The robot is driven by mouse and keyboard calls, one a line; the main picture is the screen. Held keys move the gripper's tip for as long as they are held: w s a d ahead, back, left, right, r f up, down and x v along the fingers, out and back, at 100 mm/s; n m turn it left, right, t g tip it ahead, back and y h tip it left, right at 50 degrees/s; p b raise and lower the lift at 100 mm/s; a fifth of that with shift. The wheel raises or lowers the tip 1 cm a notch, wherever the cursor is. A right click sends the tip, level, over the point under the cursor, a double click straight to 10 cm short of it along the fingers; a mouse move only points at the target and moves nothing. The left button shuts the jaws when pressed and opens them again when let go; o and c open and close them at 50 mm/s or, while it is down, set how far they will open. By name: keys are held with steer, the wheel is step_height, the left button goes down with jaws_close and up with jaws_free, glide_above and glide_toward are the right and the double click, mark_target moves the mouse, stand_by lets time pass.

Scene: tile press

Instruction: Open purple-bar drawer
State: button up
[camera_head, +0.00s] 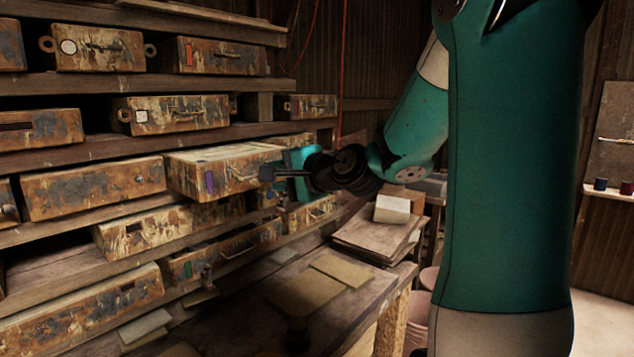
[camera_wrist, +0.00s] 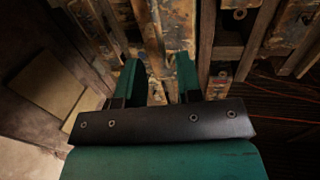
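The purple-bar drawer (camera_head: 220,168) is a rusty, pale-painted box in the middle of the shelf rack in the head view. A purple upright bar (camera_head: 209,182) marks the left of its front, and a handle is partly visible to the right. Its front stands out past its neighbours and its top shows. My gripper (camera_head: 268,173) is at the right end of this front, close to it. In the wrist view, my gripper (camera_wrist: 158,68) has its two green fingers apart, with rusty drawer surface beyond the gap. I cannot tell whether the fingers touch the handle.
Other rusty drawers fill the rack, including one with a red bar (camera_head: 189,55) above and one with a green bar (camera_head: 187,270) below. A wooden bench (camera_head: 330,310) with flat tiles stands below my arm. A stack of boards (camera_head: 378,236) carries a pale block.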

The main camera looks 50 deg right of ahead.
steer(key=s+r+b, duration=0.2)
steer(key=s, duration=0.9)
steer(key=shift+d, duration=0.15)
steer(key=a+f+n+g+y, duration=0.35)
steer(key=a+n, duration=0.25)
steer(key=a, duration=0.3)
steer(key=a+f+n+g+y, duration=0.2)
steer(key=a+f+n+g, duration=0.3)
steer(key=a, duration=0.4)
steer(key=s+a+f+n+g+h, duration=0.2)
steer(key=s+a+f+n+g, duration=0.5)
steer(key=s+n, duration=0.5)
steer(key=shift+s+a+n, duration=0.25)
steer(key=shift+a+n, duration=0.65)
steer(key=shift+a, duration=0.35)
